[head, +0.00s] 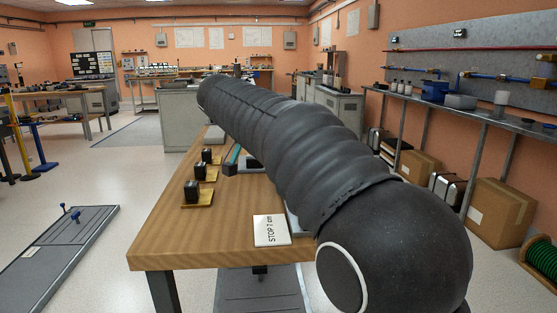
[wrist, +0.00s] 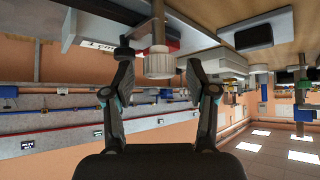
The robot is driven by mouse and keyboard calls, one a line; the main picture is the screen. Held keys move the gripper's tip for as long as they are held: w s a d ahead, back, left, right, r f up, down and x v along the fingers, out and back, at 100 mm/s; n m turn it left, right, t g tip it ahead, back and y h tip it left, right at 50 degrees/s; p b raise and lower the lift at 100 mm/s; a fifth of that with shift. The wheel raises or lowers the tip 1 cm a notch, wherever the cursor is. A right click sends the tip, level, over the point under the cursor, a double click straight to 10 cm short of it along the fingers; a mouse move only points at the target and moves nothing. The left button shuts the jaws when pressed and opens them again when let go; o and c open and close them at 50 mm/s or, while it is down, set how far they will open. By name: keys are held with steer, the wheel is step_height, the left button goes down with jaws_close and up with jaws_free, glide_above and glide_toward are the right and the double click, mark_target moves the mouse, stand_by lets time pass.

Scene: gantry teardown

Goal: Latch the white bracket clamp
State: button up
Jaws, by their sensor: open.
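The wrist view appears upside down. In it my gripper (wrist: 160,78) is open, with its two dark fingers apart and nothing held between them. A white ribbed knob (wrist: 160,65) on a post shows between the fingertips; I cannot tell whether it is touched. A dark lever-like piece (wrist: 133,50) lies beside it, near the left fingertip. I cannot tell for sure which white part is the bracket clamp, or whether it is latched. In the head view my arm hides most of the work area; only a dark and teal finger part of my gripper (head: 232,159) shows.
The wooden table (head: 165,228) carries several black blocks on small wooden bases (head: 197,200) along its left side. A wall shelf (head: 470,118) with boxes below runs along the right. The floor left is fairly open.

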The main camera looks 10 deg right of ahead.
steer(key=v, duration=1)
steer(key=shift+s+a+r, duration=0.2)
steer(key=shift+a+r, duration=0.05)
steer(key=shift+a, duration=0.05)
steer(key=shift+d, duration=0.1)
steer(key=s+d+f+n+y, duration=0.1)
steer(key=s+d+f, duration=0.1)
steer(key=s+d, duration=0.1)
steer(key=s+d+f+n+y+p, duration=0.1)
steer(key=s+d+f+n, duration=0.1)
steer(key=s+d+f, duration=0.1)
steer(key=s+d+f+n+g+y, duration=0.1)
steer(key=s+d+f+n, duration=0.1)
steer(key=s+d, duration=0.2)
steer(key=shift+s+d+f+p, duration=0.15)
steer(key=shift+s+f+p, duration=0.05)
steer(key=shift+s, duration=0.35)
steer(key=shift+s+d+f+p, duration=0.1)
steer(key=shift+s+f+p, duration=0.1)
steer(key=shift+s, duration=0.35)
steer(key=s+d+f+n+y+p, duration=0.1)
steer(key=s+d+f+n+y, duration=0.2)
steer(key=s+f, duration=1.3)
steer(key=shift+s+f+n, duration=0.35)
steer(key=shift+s+n, duration=0.05)
steer(key=shift+n, duration=0.2)
